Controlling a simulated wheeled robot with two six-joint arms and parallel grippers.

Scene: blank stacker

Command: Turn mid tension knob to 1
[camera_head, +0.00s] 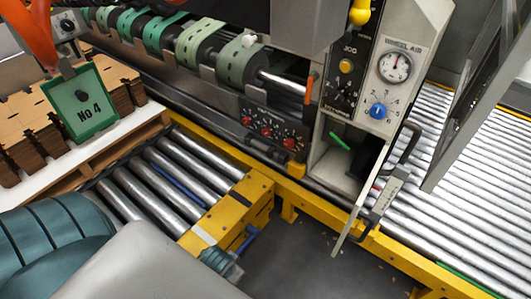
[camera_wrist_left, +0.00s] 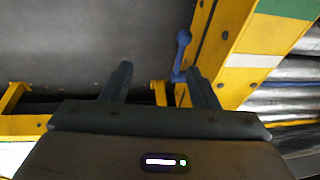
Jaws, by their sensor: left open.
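A dark control panel (camera_head: 272,127) sits low on the machine in the head view, below the green belts. It carries three red knobs in a row: a left knob (camera_head: 247,119), a mid knob (camera_head: 266,132) and a right knob (camera_head: 289,143). The panel's lettering and the knob settings are too small to read. My left gripper (camera_wrist_left: 158,78) shows in the left wrist view, its two dark fingers apart and nothing between them. It is over the floor beside a yellow frame, with no red knob in that view. My right gripper is not in view.
A yellow frame (camera_head: 228,207) edges the roller conveyor (camera_head: 148,185). A blue rod (camera_wrist_left: 182,42) stands close to my right fingertip in the wrist view. A gauge panel (camera_head: 400,70) with a blue knob (camera_head: 378,111) and an open cabinet door (camera_head: 358,205) lie right of the red knobs.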

